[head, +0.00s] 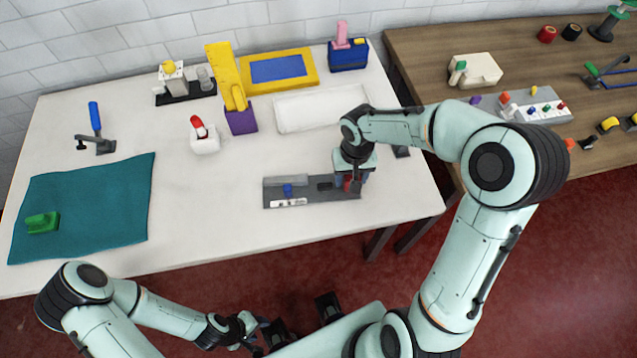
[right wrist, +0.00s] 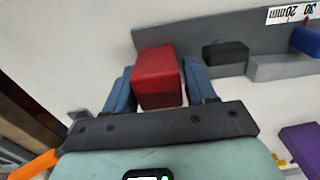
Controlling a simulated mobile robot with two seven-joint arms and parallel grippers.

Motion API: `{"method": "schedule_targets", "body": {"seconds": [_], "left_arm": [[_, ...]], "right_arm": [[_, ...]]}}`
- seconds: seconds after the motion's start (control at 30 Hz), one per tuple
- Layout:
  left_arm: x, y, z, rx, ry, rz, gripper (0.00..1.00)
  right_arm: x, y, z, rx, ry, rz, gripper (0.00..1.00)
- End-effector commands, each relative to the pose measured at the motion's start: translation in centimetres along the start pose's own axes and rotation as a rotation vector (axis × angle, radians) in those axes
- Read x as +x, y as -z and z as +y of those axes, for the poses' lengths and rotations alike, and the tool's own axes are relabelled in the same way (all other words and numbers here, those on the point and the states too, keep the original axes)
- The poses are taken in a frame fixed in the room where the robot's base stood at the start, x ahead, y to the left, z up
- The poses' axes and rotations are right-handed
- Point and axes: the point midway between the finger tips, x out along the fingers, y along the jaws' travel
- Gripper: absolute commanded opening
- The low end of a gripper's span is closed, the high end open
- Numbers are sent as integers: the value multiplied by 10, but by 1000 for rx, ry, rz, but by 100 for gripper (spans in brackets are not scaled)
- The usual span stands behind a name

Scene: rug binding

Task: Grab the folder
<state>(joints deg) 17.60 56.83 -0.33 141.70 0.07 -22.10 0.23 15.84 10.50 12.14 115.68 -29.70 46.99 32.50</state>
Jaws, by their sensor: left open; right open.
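A grey rack (head: 330,194) with size labels stands near the table's front edge. It carries a blue block (head: 288,189), a black block (right wrist: 226,52) and a red block (right wrist: 157,75); I cannot tell for sure which one is the folder. My right gripper (head: 353,181) points down over the rack's right end. In the right wrist view its blue fingers (right wrist: 158,88) are open, one on each side of the red block. Contact with the block cannot be made out. My left gripper (head: 260,334) is open and empty, low in front of the table.
A teal cloth (head: 100,205) with a green tool (head: 42,223) lies at left. A white tray (head: 318,108), a yellow-framed blue pad (head: 277,69), a purple holder (head: 241,121) and a red-topped white container (head: 205,143) stand behind the rack. A wooden table (head: 440,60) is at right.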

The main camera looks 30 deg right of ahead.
Motion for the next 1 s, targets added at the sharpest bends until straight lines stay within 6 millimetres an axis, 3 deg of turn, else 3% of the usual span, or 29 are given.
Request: {"method": "schedule_targets", "body": {"seconds": [0.27,0.4,0.43,0.77,1.0], "left_arm": [[0,0,0,0,0,0,49],[0,0,0,0,0,0,49],[0,0,0,0,0,0,49],[0,0,0,0,0,0,49],[-4,1,2,1,-1,2,49]], "right_arm": [[3,0,0,0,0,1,52],[3,0,0,0,0,1,6],[3,0,0,0,0,1,0],[-2,1,0,0,1,4,0],[-30,2,0,1,2,8,0]]}}
